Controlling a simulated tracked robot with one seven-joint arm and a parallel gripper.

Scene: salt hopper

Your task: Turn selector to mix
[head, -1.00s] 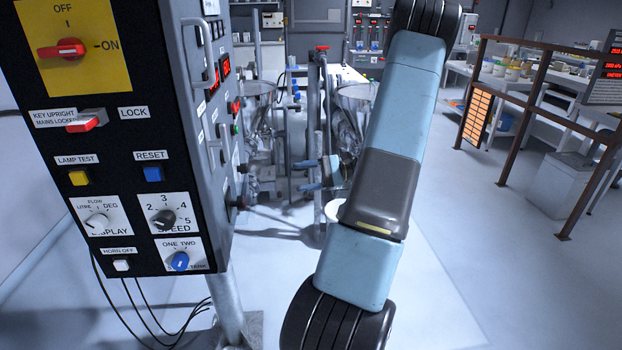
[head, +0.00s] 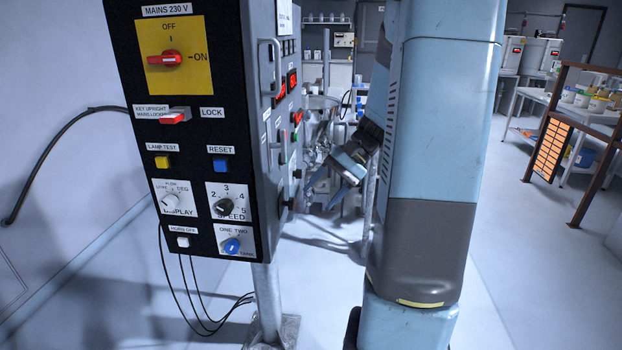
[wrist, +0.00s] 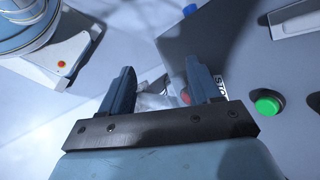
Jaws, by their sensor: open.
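No selector marked mix can be read in either view. The grey side face of the control cabinet (head: 270,170) carries small dark knobs, one low (head: 290,204) and one above it (head: 297,173), seen edge-on with no legible labels. My gripper (head: 322,194) is open and empty, to the right of that side face and apart from the knobs. In the wrist view my gripper (wrist: 160,68) shows its two blue fingers spread. A red button (wrist: 185,97) shows beside the right finger, which partly covers a label. A green button (wrist: 267,104) lies further right on the grey panel.
The black front panel has a red mains switch (head: 165,59), a speed dial (head: 224,206) and a blue tank knob (head: 232,246). Cables hang below near the post (head: 267,300). A brown frame (head: 556,140) stands right. Open floor lies between.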

